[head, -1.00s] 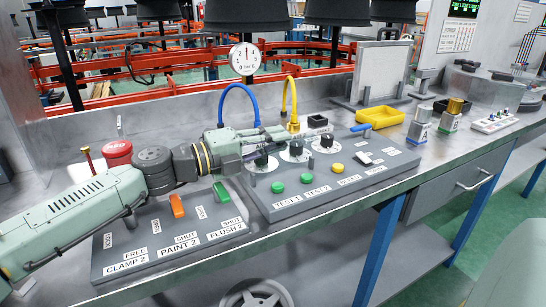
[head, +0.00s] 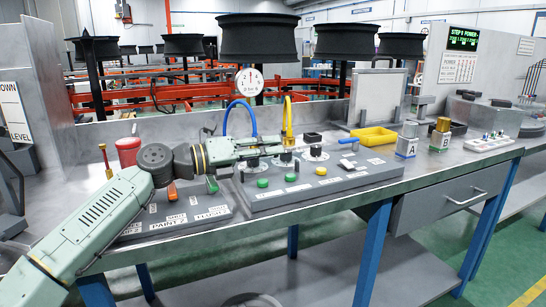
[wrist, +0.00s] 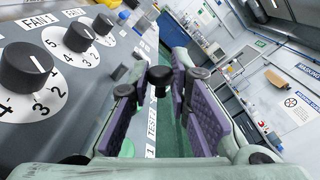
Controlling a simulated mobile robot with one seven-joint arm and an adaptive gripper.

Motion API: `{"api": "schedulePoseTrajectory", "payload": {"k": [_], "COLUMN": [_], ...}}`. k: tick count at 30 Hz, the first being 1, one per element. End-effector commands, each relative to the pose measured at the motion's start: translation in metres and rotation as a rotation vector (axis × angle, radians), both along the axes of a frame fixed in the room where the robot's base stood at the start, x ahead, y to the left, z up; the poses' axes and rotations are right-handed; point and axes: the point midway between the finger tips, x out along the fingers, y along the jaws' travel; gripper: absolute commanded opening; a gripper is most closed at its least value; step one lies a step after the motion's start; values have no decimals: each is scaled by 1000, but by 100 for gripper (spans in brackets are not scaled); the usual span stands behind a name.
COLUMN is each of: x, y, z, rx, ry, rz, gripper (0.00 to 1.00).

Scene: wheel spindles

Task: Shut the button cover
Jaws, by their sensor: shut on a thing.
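In the wrist view my gripper's purple-padded fingers (wrist: 163,95) close around a small dark knob-like piece (wrist: 160,80). What that piece belongs to is not clear.
Black knobs (wrist: 25,68) stand close beside my gripper. A blue hose (head: 240,108) and a yellow hose (head: 288,118) rise behind my gripper.

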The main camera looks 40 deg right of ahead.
Motion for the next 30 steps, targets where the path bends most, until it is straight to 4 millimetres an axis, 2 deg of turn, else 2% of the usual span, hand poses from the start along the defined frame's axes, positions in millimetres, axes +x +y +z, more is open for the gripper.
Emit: {"api": "schedulePoseTrajectory", "payload": {"k": [9, 23, 24, 30], "x": [0, 0, 0, 0], "y": [1, 1, 1, 1], "z": [-1, -1, -1, -1], "rx": [-24, -25, -25, -24], "ry": [-88, -98, -98, -97], "rz": [-3, -2, -2, -2], "gripper": [0, 0, 20, 33]}}
